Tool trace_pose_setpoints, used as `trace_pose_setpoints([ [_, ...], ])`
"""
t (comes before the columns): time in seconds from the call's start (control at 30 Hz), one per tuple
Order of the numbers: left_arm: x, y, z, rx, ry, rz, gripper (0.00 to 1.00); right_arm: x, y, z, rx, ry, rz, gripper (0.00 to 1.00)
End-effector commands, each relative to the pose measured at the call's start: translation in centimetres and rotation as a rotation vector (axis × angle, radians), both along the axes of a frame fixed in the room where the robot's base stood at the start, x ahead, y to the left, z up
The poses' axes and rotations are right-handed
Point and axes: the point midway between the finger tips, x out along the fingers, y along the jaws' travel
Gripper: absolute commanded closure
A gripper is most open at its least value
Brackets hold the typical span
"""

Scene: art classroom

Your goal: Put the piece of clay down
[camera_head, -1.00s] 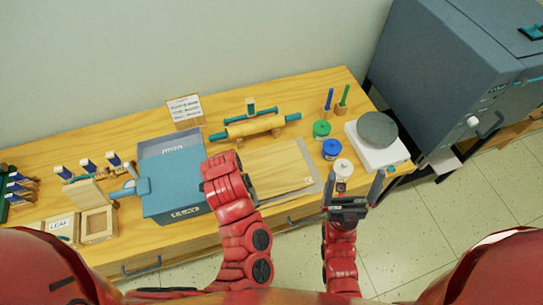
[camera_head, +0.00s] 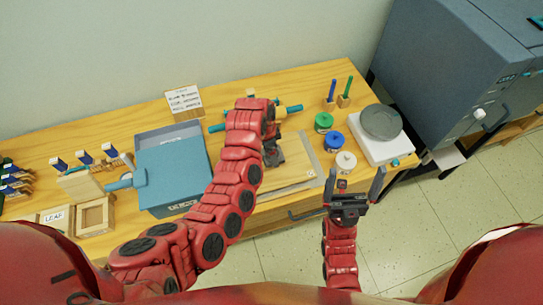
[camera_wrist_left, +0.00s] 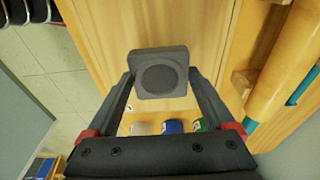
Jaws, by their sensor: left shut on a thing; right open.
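The piece of clay (camera_wrist_left: 158,72) is a grey rounded square block with a darker round face in the left wrist view. My left gripper (camera_wrist_left: 160,80) is shut on it, a finger on each side. In the head view my left gripper (camera_head: 273,155) is over the wooden board (camera_head: 295,172), and the clay cannot be made out there. I cannot tell whether the clay touches the board. My right gripper (camera_head: 355,185) is open and empty at the table's front edge, in front of the white-lidded jar (camera_head: 345,162).
A rolling pin (camera_head: 290,109) lies behind the board, partly hidden by my left arm. Green (camera_head: 323,122) and blue (camera_head: 334,142) jars and a white scale (camera_head: 388,147) stand to the right. A blue box (camera_head: 172,170) is to the left. The board's front right part is bare.

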Motion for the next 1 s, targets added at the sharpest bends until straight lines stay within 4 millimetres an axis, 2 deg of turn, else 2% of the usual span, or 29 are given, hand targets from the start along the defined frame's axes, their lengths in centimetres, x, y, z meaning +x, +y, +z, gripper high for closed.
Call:
trace_pose_setpoints([
  [0.17, 0.0, 0.0, -0.5, 0.001, 0.003, -0.001, 0.78, 0.0, 0.0, 0.5, 0.000, 0.000, 0.000, 0.00],
  [0.43, 0.0, 0.0, -3.0, 0.001, 0.004, -0.003, 0.78, 0.0, 0.0, 2.0, 0.000, 0.000, 0.000, 0.00],
  [0.87, 0.0, -0.1, -4.0, -0.001, 0.000, -0.001, 0.78, 0.0, 0.0, 1.7, 0.000, 0.000, 0.000, 0.00],
  [0.9, 0.0, -0.1, -3.9, 0.000, 0.001, -0.001, 0.07, 0.0, 0.0, 1.8, 0.000, 0.000, 0.000, 0.00],
  [0.93, 0.0, -0.1, -3.9, -0.001, 0.000, -0.001, 0.02, 0.0, 0.0, 1.8, 0.000, 0.000, 0.000, 0.00],
  [1.0, 0.0, -0.1, -3.9, -0.001, 0.000, -0.001, 0.00, 0.0, 0.0, 1.8, 0.000, 0.000, 0.000, 0.00],
])
